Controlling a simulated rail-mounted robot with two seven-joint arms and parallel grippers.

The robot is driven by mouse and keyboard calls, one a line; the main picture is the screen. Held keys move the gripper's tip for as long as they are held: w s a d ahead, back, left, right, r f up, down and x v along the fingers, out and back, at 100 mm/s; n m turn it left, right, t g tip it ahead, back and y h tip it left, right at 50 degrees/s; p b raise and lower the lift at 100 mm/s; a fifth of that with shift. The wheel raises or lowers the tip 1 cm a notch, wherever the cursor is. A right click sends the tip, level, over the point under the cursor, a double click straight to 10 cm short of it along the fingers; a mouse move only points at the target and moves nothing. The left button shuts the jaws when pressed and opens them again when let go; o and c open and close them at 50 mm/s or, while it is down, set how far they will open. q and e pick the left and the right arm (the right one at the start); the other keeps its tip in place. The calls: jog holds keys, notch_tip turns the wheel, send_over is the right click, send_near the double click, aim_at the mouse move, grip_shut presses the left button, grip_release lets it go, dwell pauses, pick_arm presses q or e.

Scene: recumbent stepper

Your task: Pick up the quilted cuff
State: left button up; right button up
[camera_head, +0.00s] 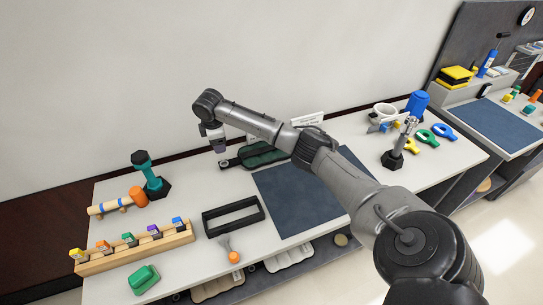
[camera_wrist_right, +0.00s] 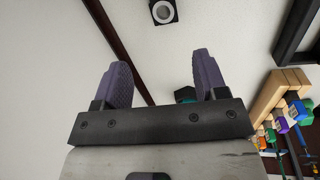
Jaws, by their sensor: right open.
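A dark green padded piece (camera_head: 262,153), which looks like the quilted cuff, lies near the back edge of the table in the head view. My right arm partly covers it. My right gripper (camera_head: 217,141) hangs above the back of the table, just left of the padded piece and apart from it. In the right wrist view its two purple fingers (camera_wrist_right: 163,78) are spread with nothing held between them. I cannot make out the cuff in the right wrist view. My left gripper is not in view.
A teal and black upright tool (camera_head: 150,175), a wooden block rack (camera_head: 135,250), a black frame (camera_head: 233,217) and a green block (camera_head: 144,279) occupy the left. A dark blue mat (camera_head: 290,205) lies bare mid-table. A metal fixture (camera_head: 400,145) and coloured rings stand right.

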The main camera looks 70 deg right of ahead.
jog(key=n+y, duration=0.1)
jog(key=y, duration=0.1)
send_over(235, 161)
jog(key=shift+g, duration=0.4)
jog(key=f+b, duration=0.1)
jog(key=f, duration=0.2)
jog(key=f+b, duration=0.1)
jog(key=f, duration=0.3)
jog(key=shift+s+d+f, duration=0.1)
jog(key=shift+d, duration=0.1)
jog(key=shift+f+b, duration=0.35)
jog(key=shift+f, duration=0.2)
jog(key=shift+w+a+f+b, duration=0.15)
jog(key=shift+f+b, duration=0.4)
jog(key=shift+f, duration=0.75)
jog(key=shift+w+a+f+b, duration=0.1)
jog(key=shift+f+b, duration=0.4)
jog(key=shift+f, duration=0.8)
jog(key=c, duration=0.7)
grip_shut()
jog(key=shift+d+r, duration=0.1)
jog(key=shift+r, duration=0.05)
